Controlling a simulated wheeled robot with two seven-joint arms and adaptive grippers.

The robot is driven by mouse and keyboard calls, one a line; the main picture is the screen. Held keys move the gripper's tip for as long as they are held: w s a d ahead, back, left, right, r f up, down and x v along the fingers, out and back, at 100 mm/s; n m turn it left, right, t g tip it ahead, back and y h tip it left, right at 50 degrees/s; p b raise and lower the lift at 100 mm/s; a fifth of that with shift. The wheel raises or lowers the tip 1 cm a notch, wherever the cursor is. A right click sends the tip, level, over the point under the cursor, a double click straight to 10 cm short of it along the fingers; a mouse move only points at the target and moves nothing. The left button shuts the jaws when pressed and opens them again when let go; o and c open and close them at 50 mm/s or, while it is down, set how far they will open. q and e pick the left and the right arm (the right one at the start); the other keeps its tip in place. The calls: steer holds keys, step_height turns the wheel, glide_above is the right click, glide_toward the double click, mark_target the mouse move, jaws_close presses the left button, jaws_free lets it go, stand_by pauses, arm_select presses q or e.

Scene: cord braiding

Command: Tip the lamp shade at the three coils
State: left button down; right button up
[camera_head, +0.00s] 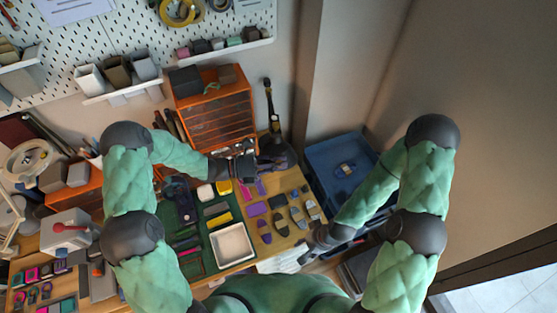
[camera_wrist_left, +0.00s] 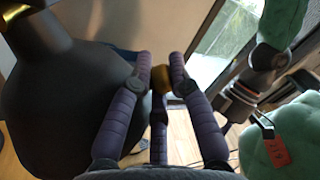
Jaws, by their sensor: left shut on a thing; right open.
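The dark lamp shade (camera_wrist_left: 50,95) fills the left of the left wrist view as a large, rounded black form with a narrower neck at its top. In the head view a black lamp arm with yellow parts (camera_head: 268,97) rises behind my left gripper (camera_head: 277,155), among dark shapes that are hard to separate. My left gripper (camera_wrist_left: 163,72) is shut on a small yellow-orange part (camera_wrist_left: 162,81) beside the shade. My right gripper (camera_head: 312,246) is open and empty low at the table's right edge. I cannot tell which items are the three coils.
An orange drawer unit (camera_head: 215,112) stands at the back, left of the lamp arm. A green mat (camera_head: 205,252) bears a white tray (camera_head: 232,245). Several small purple and grey pieces lie right of it. A blue bin (camera_head: 325,155) is at the right.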

arm_select(q)
steer(key=shift+w+r, duration=0.15)
steer(key=c, duration=1.2)
jaws_free()
steer(key=shift+a, duration=0.15)
steer(key=a, duration=0.4)
steer(key=s+a, duration=0.1)
steer(key=a, duration=0.6)
steer(key=shift+s+a, duration=0.2)
steer(key=shift+a, duration=0.15)
